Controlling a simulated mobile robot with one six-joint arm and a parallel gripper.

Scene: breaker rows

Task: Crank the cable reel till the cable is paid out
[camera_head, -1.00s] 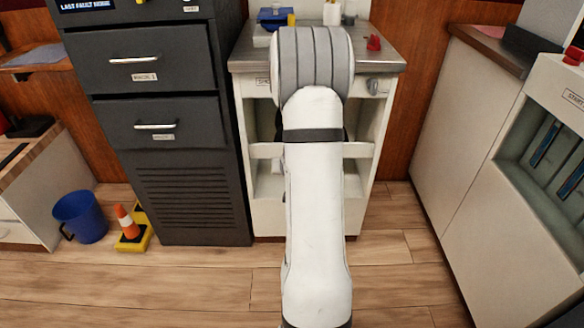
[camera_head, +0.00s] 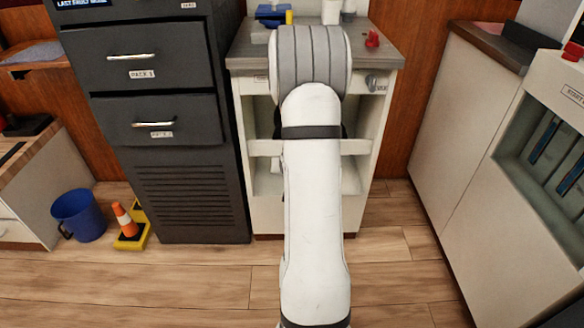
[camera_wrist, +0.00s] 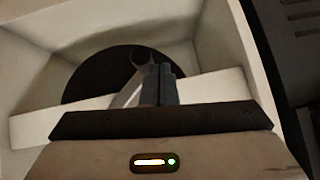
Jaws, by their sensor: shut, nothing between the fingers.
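In the wrist view my gripper (camera_wrist: 160,72) has its two dark fingers together with nothing between them. It points into a pale compartment of the white bench (camera_head: 265,215). Beyond the fingers is a dark round shape (camera_wrist: 92,77), partly cut off below by a pale crossbar. It may be the cable reel, but I cannot tell for sure. A thin pale forked piece (camera_wrist: 138,62) shows just left of the fingertips; I cannot tell whether they touch it. No crank handle or cable is clear. In the head view my arm hides the gripper and the bench's middle.
A dark drawer cabinet (camera_head: 150,100) stands close on the left of the bench. A pale cabinet (camera_head: 455,130) is at the right. A blue bucket (camera_head: 78,215) and an orange cone (camera_head: 124,220) sit on the floor at left. The bench top holds a red item (camera_head: 372,38).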

